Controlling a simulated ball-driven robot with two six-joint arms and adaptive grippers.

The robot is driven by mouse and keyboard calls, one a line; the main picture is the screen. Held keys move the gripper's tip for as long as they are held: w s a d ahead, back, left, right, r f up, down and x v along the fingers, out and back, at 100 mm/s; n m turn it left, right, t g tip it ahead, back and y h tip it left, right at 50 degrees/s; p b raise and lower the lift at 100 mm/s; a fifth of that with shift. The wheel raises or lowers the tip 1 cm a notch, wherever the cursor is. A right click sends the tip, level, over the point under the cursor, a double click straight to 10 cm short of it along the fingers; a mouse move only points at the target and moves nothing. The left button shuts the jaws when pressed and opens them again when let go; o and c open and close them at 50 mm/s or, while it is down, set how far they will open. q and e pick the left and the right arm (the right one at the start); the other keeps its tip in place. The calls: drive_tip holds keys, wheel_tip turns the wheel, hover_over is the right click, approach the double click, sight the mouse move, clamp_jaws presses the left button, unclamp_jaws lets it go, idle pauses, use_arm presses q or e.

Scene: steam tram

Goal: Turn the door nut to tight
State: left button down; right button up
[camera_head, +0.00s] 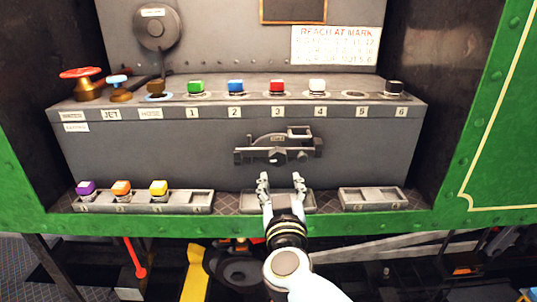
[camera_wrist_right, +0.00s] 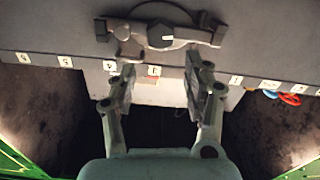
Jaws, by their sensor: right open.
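A dark grey latch-like fitting (camera_head: 277,149) is on the grey front panel, with a long crossbar and a small pale label. A raised block (camera_head: 299,132) stands at its upper right. I cannot tell for certain which part is the door nut. In the right wrist view the fitting (camera_wrist_right: 168,36) lies just beyond my fingers, seen from the other side up. My right gripper (camera_head: 281,182) is open and empty, below and in front of the fitting and apart from it. Its two fingers also show in the right wrist view (camera_wrist_right: 160,72). My left gripper is not in view.
Coloured knobs, such as a green one (camera_head: 196,86), line the ledge above numbered tags. A red wheel (camera_head: 82,73) and a blue tap (camera_head: 118,80) are at left. A tray (camera_head: 190,203) with coloured blocks and an empty tray (camera_head: 374,198) flank my right gripper on the lower shelf.

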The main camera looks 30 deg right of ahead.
sight(278, 159)
drive_tip(key=x, duration=1)
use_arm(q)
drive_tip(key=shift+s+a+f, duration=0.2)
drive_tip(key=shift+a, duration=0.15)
use_arm(e)
drive_tip(key=shift+a, duration=0.1)
drive_tip(key=c, duration=0.9)
